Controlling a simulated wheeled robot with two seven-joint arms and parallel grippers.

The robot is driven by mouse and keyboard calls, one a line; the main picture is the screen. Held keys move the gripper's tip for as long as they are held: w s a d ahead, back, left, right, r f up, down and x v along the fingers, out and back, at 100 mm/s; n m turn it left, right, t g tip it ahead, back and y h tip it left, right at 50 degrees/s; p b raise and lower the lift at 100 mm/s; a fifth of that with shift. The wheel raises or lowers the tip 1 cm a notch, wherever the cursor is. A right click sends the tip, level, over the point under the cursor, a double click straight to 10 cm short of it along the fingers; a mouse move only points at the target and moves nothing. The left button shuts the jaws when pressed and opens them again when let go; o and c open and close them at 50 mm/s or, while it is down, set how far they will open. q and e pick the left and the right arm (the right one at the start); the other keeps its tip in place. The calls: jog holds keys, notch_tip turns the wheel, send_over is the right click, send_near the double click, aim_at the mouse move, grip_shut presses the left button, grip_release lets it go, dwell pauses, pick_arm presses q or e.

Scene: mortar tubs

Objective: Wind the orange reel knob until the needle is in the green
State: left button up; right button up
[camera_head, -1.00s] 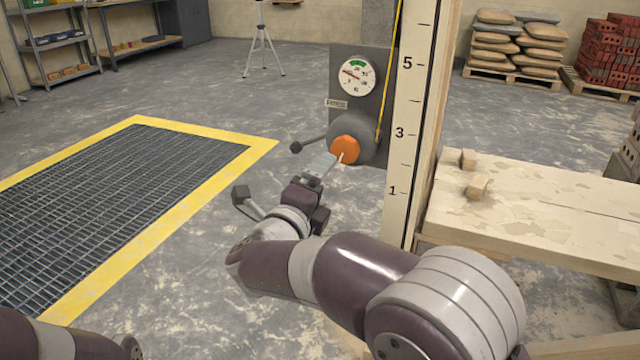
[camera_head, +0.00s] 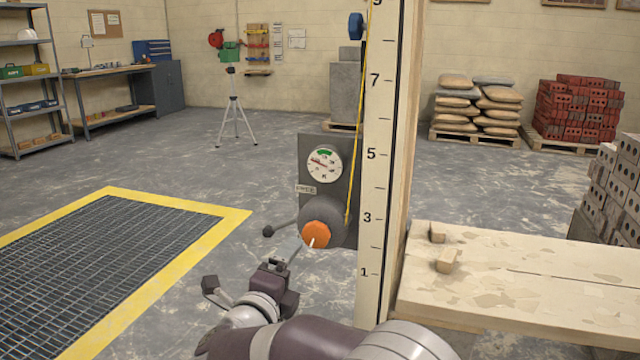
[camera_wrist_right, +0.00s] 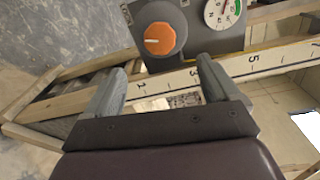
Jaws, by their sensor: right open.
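The orange reel knob (camera_head: 316,235) sits on the front of a grey reel (camera_head: 313,212), with a white pointer mark on its face. Above it is a round white gauge (camera_head: 324,164) with a green band at the top. Its needle points up and left, outside the green. My right gripper (camera_head: 294,253) is just below and left of the knob. In the right wrist view the open, empty jaws (camera_wrist_right: 161,65) point toward the knob (camera_wrist_right: 159,39), which lies beyond the fingertips. The gauge (camera_wrist_right: 221,12) is partly cut off there. My left gripper is out of view.
A label reading FREE (camera_head: 305,189) is beside the gauge. A numbered post (camera_head: 380,180) stands right of the panel, with a yellow line beside it. A wooden bench (camera_head: 520,275) extends right.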

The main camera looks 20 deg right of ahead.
notch_tip(320, 180, up, 4)
jog(key=w+n+p, duration=0.1)
jog(key=n+p, duration=0.1)
jog(key=p, duration=0.4)
jog(key=n+p, duration=1.2)
jog(key=n, duration=1)
send_near(314, 238)
jog(key=shift+n, duration=0.3)
jog(key=b+x, duration=0.1)
jog(key=x, duration=0.8)
jog(key=shift+w+d+b, duration=0.25)
jog(key=shift+w+b, duration=0.05)
jog(key=shift+b, duration=0.05)
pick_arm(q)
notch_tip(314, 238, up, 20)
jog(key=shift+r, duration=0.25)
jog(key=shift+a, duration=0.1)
pick_arm(e)
jog(key=c, duration=1.1)
